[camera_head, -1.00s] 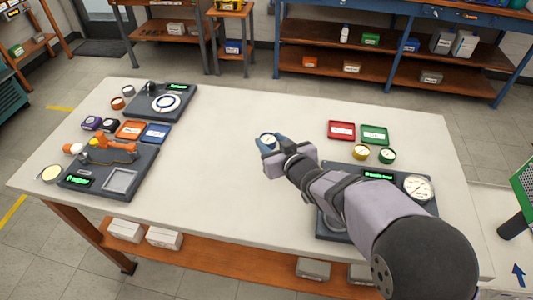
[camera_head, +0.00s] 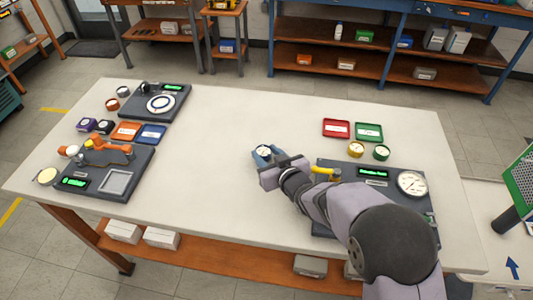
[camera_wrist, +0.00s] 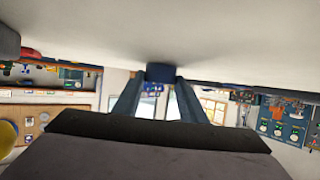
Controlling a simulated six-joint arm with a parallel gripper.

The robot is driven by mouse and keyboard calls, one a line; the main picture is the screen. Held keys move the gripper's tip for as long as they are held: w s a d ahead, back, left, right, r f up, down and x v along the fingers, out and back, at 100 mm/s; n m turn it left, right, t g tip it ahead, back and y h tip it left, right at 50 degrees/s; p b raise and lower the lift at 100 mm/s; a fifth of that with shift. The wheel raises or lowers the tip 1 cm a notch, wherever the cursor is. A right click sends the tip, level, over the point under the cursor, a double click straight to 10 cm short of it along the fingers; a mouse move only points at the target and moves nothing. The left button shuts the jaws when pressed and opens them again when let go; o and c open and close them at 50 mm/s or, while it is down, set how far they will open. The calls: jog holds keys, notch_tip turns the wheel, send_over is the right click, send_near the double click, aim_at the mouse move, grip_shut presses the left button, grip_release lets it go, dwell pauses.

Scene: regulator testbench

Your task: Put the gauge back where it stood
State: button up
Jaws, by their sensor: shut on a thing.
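My gripper (camera_head: 266,158) is shut on a small blue gauge (camera_head: 263,151) with a white round face. The gauge is over the bare middle of the table, left of the right test stand; the exact height is hard to tell. In the wrist view, the blue gauge (camera_wrist: 160,73) sits between the two fingertips (camera_wrist: 158,84), close to the pale table surface. A yellow gauge (camera_head: 355,149) and a green gauge (camera_head: 381,153) stand behind the right test stand (camera_head: 345,172). My arm hides much of that stand's front.
A red tray (camera_head: 336,121) and a green tray (camera_head: 369,125) lie behind the two gauges. A large dial (camera_head: 411,184) is on the right stand, with a yellow pipe (camera_head: 325,171) at its left. More stands and trays fill the table's left end. The table's middle (camera_head: 215,140) is clear.

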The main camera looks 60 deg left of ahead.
jog(key=o, duration=1.2)
jog(key=shift+f, duration=0.1)
jog(key=shift+r, duration=0.2)
jog(key=shift+o, duration=0.4)
jog(key=b+v, duration=0.1)
jog(key=v, duration=1.1)
jog(key=shift+f+b, duration=0.1)
jog(key=shift+b, duration=0.3)
